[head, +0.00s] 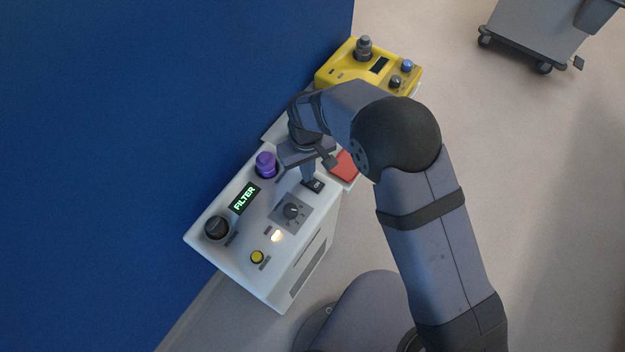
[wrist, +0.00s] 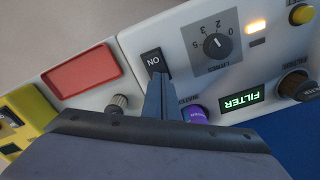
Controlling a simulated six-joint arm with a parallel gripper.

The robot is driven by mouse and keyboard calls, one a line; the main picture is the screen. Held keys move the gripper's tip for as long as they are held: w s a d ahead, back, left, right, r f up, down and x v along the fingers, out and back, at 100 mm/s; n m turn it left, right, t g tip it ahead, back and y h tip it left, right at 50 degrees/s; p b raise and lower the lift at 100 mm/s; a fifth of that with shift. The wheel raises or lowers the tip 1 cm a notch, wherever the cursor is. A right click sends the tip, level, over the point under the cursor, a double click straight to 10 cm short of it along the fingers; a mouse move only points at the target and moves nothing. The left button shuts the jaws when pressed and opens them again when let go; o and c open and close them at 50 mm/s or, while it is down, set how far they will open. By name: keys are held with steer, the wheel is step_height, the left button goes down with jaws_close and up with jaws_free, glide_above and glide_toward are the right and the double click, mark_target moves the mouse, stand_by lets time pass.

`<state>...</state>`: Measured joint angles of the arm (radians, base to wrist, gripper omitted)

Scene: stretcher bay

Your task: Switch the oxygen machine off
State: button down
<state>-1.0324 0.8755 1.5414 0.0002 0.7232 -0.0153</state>
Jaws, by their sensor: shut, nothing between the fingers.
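The oxygen machine (head: 228,247) is a white box against the blue wall, with a lit display (head: 244,198) reading FILTER. Its black rocker switch (head: 314,186) shows in the wrist view (wrist: 153,60) with the word ON on it. A dial (head: 291,211) numbered from 0 upward sits beside the switch, and an orange-white lamp (head: 277,236) glows. My gripper (head: 308,183) is shut and empty, pointing down at the switch. In the wrist view its fingertips (wrist: 157,80) are at the edge of the switch; I cannot tell whether they touch it.
A purple knob (head: 265,164), a black knob (head: 216,228) and a yellow button (head: 257,257) stand on the same panel. A red pad (head: 345,167) and a yellow device (head: 344,72) lie beyond. A grey cart (head: 535,35) stands far right on open floor.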

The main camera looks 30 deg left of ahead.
step_height(320, 180, up, 7)
steer(key=p, duration=0.5)
steer(key=shift+p, duration=0.4)
steer(key=shift+f, duration=0.1)
stand_by(0.5)
